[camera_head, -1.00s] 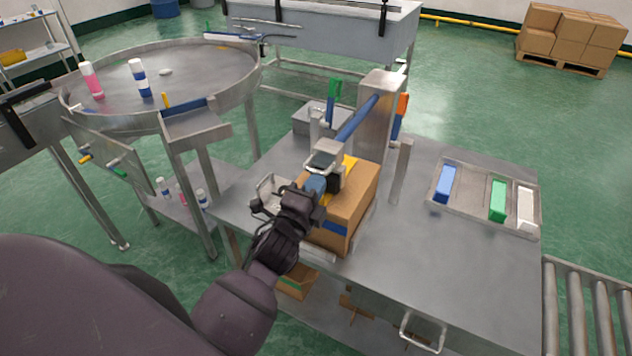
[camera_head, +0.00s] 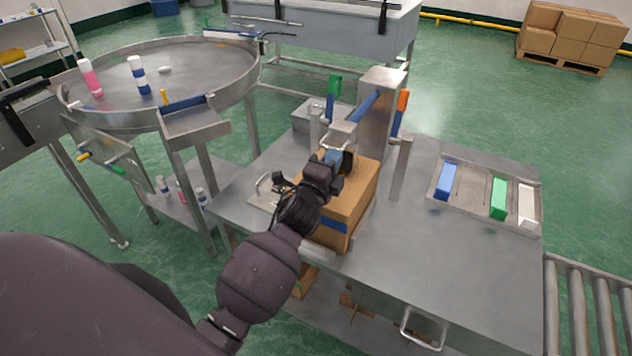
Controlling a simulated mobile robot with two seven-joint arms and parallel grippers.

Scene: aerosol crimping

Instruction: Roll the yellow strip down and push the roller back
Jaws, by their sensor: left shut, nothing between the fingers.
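A brown cardboard box (camera_head: 352,208) stands on the steel table, with a blue band low on its front. The roller (camera_head: 347,161), a dark head at the end of a blue arm (camera_head: 366,105), is at the far part of the box top. My left gripper (camera_head: 331,163) is shut with nothing in it. It is right at the roller's near side; I cannot tell whether they touch. My left forearm covers part of the box's left side. I cannot make out the yellow strip now; the gripper and roller may hide it. My right gripper is out of view.
A steel post with green and orange handles (camera_head: 402,100) stands behind the box. A tray (camera_head: 470,190) with blue, green and white blocks lies at the right. A metal bracket (camera_head: 265,190) is left of the box. The table between box and tray is mostly clear.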

